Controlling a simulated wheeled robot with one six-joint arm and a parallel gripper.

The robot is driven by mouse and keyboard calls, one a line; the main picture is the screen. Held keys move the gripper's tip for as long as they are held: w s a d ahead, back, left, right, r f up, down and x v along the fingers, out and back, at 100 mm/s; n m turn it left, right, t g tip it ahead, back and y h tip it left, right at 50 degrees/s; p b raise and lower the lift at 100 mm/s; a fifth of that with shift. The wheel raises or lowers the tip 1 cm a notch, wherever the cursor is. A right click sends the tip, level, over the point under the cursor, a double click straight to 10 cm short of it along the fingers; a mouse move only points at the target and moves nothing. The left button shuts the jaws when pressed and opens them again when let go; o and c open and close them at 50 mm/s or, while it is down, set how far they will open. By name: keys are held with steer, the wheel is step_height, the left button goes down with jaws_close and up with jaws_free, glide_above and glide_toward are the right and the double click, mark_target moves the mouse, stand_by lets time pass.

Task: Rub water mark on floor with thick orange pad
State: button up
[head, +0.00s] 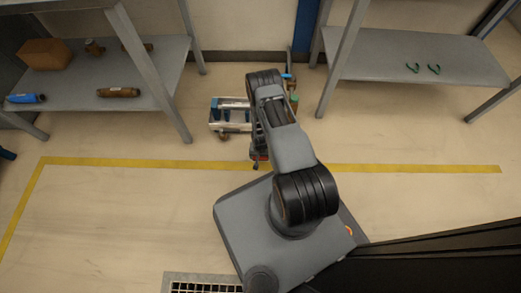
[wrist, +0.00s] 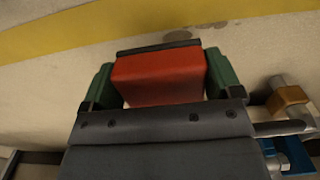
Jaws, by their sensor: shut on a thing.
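The thick orange pad (wrist: 158,78) is a red-orange block with a dark strip along its far edge. My gripper (wrist: 157,82) is shut on it, one green finger on each side. In the head view the pad (head: 259,155) shows only as a small reddish patch below my arm, close to the yellow line. A dull brownish mark (wrist: 177,36), probably the water mark, lies on the floor by the yellow line, just beyond the pad's far edge. The pad may hide part of it. I cannot tell whether the pad touches the floor.
A yellow floor line (head: 170,162) runs across the floor. A small cart (head: 229,114) stands behind my arm. A left shelf (head: 75,85) holds a box and pipe parts; a right shelf (head: 400,50) holds two green items. A floor grate (head: 205,287) lies at the front. The left floor is clear.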

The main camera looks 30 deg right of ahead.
steer(key=shift+r+p, duration=0.65)
steer(key=shift+r, duration=0.6)
